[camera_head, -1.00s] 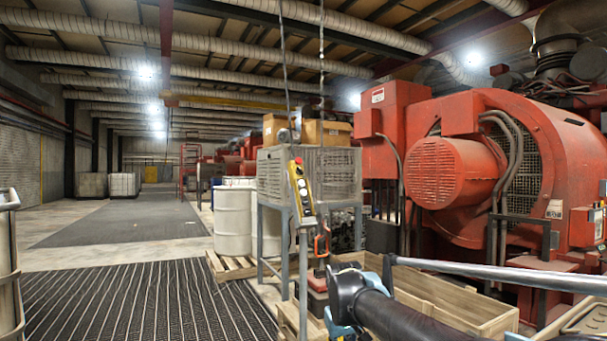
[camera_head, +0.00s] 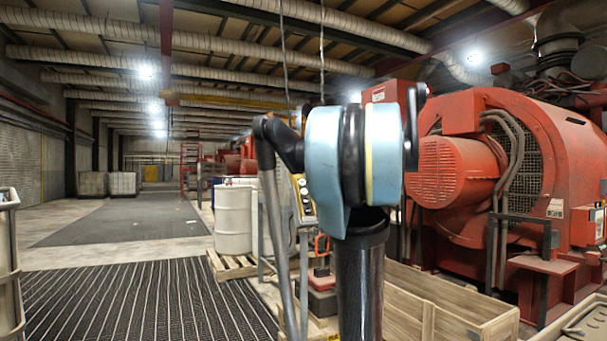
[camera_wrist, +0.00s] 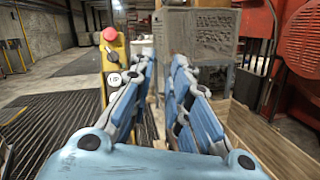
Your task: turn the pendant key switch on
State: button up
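The yellow pendant (camera_wrist: 117,48) stands upright left of my fingers in the wrist view. It has a red mushroom button (camera_wrist: 110,34) on top, a small dark and grey knob (camera_wrist: 113,56) below it that looks like the key switch, and a white round button (camera_wrist: 114,79) lower down. My gripper (camera_wrist: 164,60) has its two blue fingers apart with nothing between them; the left finger overlaps the pendant's right edge in the picture, and I cannot tell if they touch. In the head view the pendant (camera_head: 304,200) is partly hidden behind my arm, and my gripper cannot be made out.
A mesh-sided grey cabinet (camera_wrist: 195,45) stands behind the fingers. A wooden crate (camera_head: 455,310) lies to the right, before the red engine (camera_head: 535,170). White drums (camera_head: 233,218) stand on a pallet behind the pendant. The ribbed floor mat (camera_head: 150,300) to the left is clear.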

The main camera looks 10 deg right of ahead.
jog(key=w+a+n+g+y, duration=0.1)
jog(key=w+a+n+y, duration=0.1)
jog(key=w+a+n, duration=0.2)
jog(key=w+a+n+g+y, duration=0.2)
jog(key=w+a+n, duration=0.2)
jog(key=w, duration=0.3)
jog(key=w+a+n+g+y, duration=0.1)
jog(key=w+a+n+y, duration=0.2)
jog(key=w+a+n, duration=0.1)
jog(key=shift+w+f+n+g, duration=0.1)
jog(key=shift+w+n+g, duration=0.2)
jog(key=shift+w+n, duration=0.4)
grip_shut()
jog(key=shift+s+a, duration=0.1)
